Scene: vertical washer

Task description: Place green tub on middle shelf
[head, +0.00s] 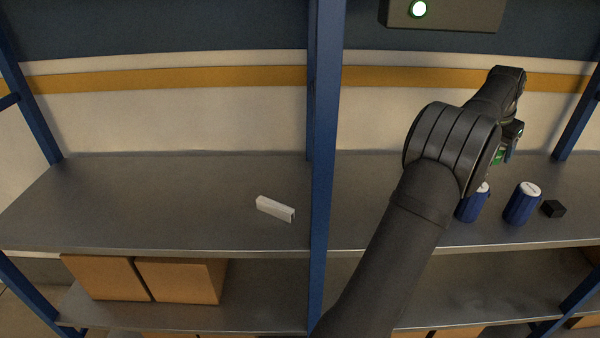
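My gripper (511,140) is at the upper right, above the right part of the upper visible shelf (150,195). My own arm hides most of it, and its fingers are too small to tell open from shut. A small green patch (498,157) shows just under the wrist, partly behind my arm. I cannot tell whether it is the green tub or whether it is held. No other green tub shows. A lower shelf (480,290) runs below, with its right part largely bare.
Two blue containers with white tops (523,203) (474,206) and a black block (553,209) stand on the right of the upper shelf. A white box (275,208) lies left of the blue post (324,130). Cardboard boxes (180,280) sit lower left.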

